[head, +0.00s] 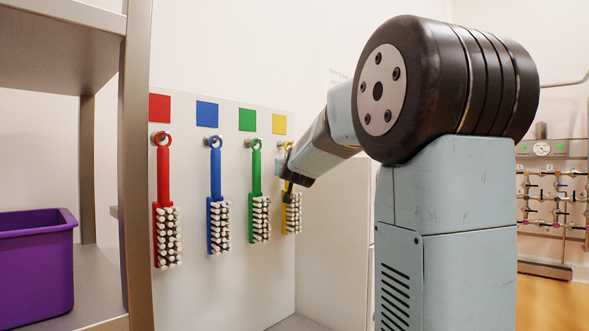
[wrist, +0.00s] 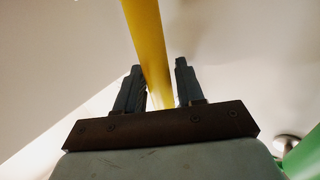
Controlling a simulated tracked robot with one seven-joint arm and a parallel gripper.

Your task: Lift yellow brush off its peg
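The yellow brush (head: 292,213) hangs at the right end of a row of brushes on a white wall board, below a yellow square (head: 279,124). Its ring is at a peg, partly hidden by my arm. My gripper (head: 288,188) is at the brush's handle in the head view. In the wrist view the yellow handle (wrist: 148,45) runs between the two dark fingers of my gripper (wrist: 158,85). The left finger is close to or touching the handle; a gap shows between the handle and the right finger. The fingers are apart.
Green (head: 255,198), blue (head: 216,205) and red (head: 164,215) brushes hang to the left on their own pegs. A grey shelf post (head: 135,150) and a purple bin (head: 35,265) stand at the left. A green handle (wrist: 305,158) shows at the wrist view's lower right.

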